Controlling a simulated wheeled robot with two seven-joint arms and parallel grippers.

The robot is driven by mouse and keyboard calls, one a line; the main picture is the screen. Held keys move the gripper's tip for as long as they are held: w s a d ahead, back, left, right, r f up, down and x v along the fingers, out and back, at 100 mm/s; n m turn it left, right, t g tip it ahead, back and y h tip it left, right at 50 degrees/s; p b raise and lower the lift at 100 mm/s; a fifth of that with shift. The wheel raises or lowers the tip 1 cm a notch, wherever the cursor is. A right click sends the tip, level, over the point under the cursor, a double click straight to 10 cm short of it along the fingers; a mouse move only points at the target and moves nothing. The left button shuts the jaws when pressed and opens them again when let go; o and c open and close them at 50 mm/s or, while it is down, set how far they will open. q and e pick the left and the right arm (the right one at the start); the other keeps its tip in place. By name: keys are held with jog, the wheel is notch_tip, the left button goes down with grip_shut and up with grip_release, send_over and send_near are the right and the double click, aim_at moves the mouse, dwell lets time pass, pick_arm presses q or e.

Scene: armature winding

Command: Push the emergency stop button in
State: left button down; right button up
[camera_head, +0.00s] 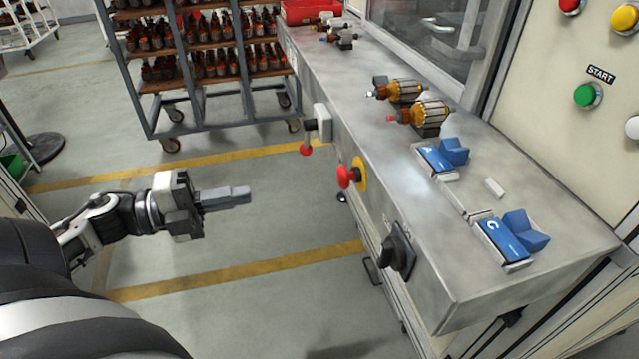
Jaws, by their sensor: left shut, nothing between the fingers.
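The emergency stop button (344,177) is a red mushroom knob on a yellow round plate (360,174). It sticks out of the front face of the metal workbench. My left gripper (248,193) is shut and empty. It reaches in from the left and points right toward the button, with a clear gap between its fingertips and the red knob. My right gripper does not show.
The metal workbench (455,260) carries armatures (425,113) and blue blocks (505,240). A red-knobbed lever (306,150) and a black rotary switch (398,250) stick out of its front. A wheeled rack (150,100) stands behind. The floor before the bench is free.

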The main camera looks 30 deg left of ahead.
aim_at(339, 178)
pick_arm(q)
jog(key=p+x, duration=0.1)
jog(key=x, duration=1.2)
jog(key=shift+w+r, duration=0.1)
jog(key=shift+w+d+p, duration=0.3)
jog(key=shift+w, duration=0.05)
jog(key=shift+w+d, duration=0.45)
jog(key=shift+w, duration=0.1)
jog(key=shift+d, duration=0.15)
jog(key=shift+r, duration=0.1)
